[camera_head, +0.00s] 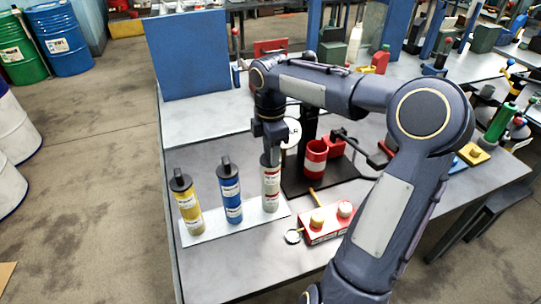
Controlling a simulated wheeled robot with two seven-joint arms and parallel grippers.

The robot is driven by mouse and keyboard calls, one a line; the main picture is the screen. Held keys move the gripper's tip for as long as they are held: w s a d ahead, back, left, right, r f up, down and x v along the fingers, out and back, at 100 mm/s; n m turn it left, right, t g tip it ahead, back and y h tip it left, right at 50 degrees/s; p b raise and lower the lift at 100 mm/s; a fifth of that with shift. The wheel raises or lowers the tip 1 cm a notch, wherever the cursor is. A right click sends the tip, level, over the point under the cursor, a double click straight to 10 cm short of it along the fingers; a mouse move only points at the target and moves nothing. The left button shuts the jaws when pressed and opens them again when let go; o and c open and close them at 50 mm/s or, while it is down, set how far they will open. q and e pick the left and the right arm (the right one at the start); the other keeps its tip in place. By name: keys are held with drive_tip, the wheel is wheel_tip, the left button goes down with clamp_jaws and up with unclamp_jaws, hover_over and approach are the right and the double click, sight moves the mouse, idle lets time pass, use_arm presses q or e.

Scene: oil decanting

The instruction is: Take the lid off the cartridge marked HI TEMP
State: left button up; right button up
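Three cartridges stand upright in a row on a pale tray (236,231). The left one is yellow (187,208) and the middle one is blue (230,195), each with a dark knobbed lid on top. The right one is a pale grey cartridge (271,188) with red and white label bands. Their lettering is too small to read, so I cannot tell which is marked HI TEMP. My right gripper (271,156) points down at the top of the grey cartridge. Its fingers hide that top, so I cannot tell whether they hold a lid. My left gripper is out of view.
A red and white can (315,157) stands on a dark base right of the grey cartridge. A red box (322,229) with knobs lies in front, partly behind my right arm. A blue panel (188,55) rises at the back left. The table's front left is clear.

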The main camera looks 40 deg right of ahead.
drive_tip(key=c, duration=0.7)
drive_tip(key=shift+o, duration=0.2)
